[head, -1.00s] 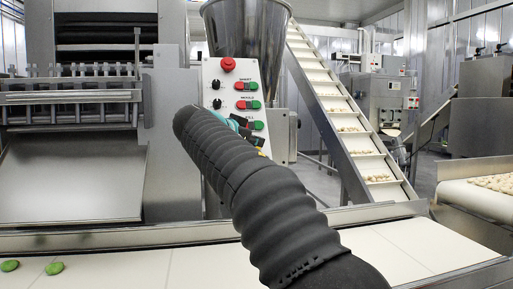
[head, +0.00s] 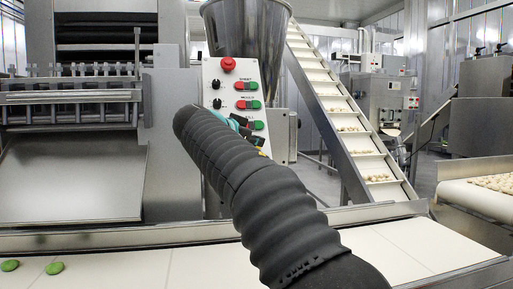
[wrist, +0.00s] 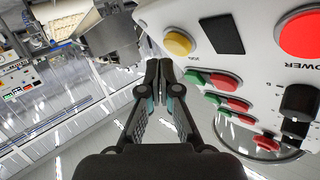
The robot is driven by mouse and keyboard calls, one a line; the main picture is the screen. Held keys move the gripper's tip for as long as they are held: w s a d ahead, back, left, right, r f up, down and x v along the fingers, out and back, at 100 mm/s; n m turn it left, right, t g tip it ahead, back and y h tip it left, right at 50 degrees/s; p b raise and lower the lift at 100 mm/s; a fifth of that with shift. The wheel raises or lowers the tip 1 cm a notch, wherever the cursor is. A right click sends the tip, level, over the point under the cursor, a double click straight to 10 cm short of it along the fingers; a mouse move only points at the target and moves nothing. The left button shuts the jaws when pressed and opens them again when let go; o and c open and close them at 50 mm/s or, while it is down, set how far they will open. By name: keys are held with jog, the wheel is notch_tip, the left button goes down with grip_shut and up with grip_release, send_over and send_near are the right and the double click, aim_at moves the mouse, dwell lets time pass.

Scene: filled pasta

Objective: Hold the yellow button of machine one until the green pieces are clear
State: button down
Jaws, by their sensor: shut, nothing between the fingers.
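The control panel of the machine (head: 213,75) stands behind my arm in the head view. Its yellow button (wrist: 178,43) shows clearly in the wrist view, just beyond and to the right of my fingertips. My gripper (wrist: 159,65) is shut with nothing in it, and I cannot tell whether its tips touch the panel. In the head view my arm's dark sleeve hides most of the gripper and the lower panel. Two green pieces, one at the far left (head: 10,265) and one beside it (head: 54,268), lie on the pale belt (head: 205,267).
A red mushroom button (head: 228,65) tops the panel, with red and green buttons (head: 247,104) and black knobs below it. An inclined conveyor (head: 345,120) rises behind. Another belt (head: 478,200) with pale pieces is at the right. The belt's metal rail (head: 90,240) runs across the front.

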jog(key=shift+w+f, duration=0.1)
jog(key=shift+w, duration=0.05)
jog(key=shift+w+a+f, duration=0.1)
jog(key=shift+w, duration=0.1)
jog(key=shift+w+a+f, duration=0.1)
jog(key=shift+w+f, duration=0.15)
jog(key=shift+w, duration=0.1)
dwell(1.0)
jog(key=shift+s, duration=0.1)
dwell(3.3)
jog(key=shift+s+d+r+b, duration=0.2)
jog(key=shift+s+r+b, duration=0.1)
jog(key=shift+s+r, duration=0.25)
jog(key=shift+s, duration=0.1)
jog(key=s, duration=0.1)
jog(key=s+r, duration=0.1)
jog(key=s+d+r+b, duration=0.1)
jog(key=s, duration=0.1)
jog(key=shift+r, duration=0.25)
